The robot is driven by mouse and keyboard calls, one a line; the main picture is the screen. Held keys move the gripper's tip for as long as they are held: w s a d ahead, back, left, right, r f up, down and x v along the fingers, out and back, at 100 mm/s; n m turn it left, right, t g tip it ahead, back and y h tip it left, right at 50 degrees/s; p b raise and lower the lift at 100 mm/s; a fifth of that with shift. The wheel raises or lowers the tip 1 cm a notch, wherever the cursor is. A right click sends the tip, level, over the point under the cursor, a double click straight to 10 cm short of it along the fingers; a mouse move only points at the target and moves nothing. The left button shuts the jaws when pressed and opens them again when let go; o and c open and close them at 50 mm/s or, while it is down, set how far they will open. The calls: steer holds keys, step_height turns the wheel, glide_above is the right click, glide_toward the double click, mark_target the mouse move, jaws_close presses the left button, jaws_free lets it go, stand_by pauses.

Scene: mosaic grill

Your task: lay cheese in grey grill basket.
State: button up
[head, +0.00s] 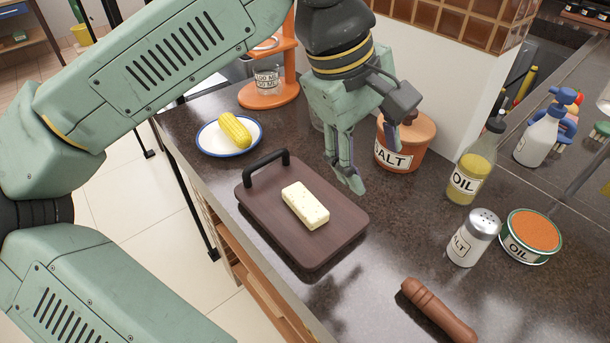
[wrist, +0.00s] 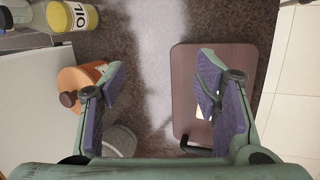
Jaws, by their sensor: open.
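The cheese (head: 305,205), a pale yellow block, lies on a dark brown board (head: 272,239) with a black handle. In the wrist view the board (wrist: 188,75) is at the right, and the cheese is mostly hidden behind one finger, with only a pale sliver showing. My gripper (head: 348,175) is open and empty, above the counter just beyond the board's far right side. In the wrist view my gripper (wrist: 161,70) has its fingers wide apart, one over the board. I cannot make out a grey grill basket in either view.
A salt pot (head: 400,150) stands close behind my gripper. An oil bottle (head: 472,172), salt shaker (head: 474,238) and oil tin (head: 530,236) stand at the right. A plate (head: 206,141) with corn (head: 235,131) is at the left. A wooden handle (head: 437,310) lies in front.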

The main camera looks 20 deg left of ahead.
steer(key=a+f+g+y, duration=0.2)
steer(key=a+y, duration=0.2)
steer(key=a, duration=0.4)
steer(key=b, duration=0.3)
glide_above(309, 205)
steer(key=f, duration=0.4)
steer(key=shift+s+f, duration=0.35)
steer(key=f+b, duration=0.1)
steer(key=f, duration=0.1)
steer(key=f+b, duration=0.1)
steer(key=f, duration=0.1)
steer(key=f+b, duration=0.1)
steer(key=shift+w+f+b, duration=0.35)
steer(key=shift+f+b, duration=0.05)
steer(key=shift+r, duration=0.1)
steer(key=shift+c, duration=0.4)
jaws_close()
steer(key=shift+r, duration=0.1)
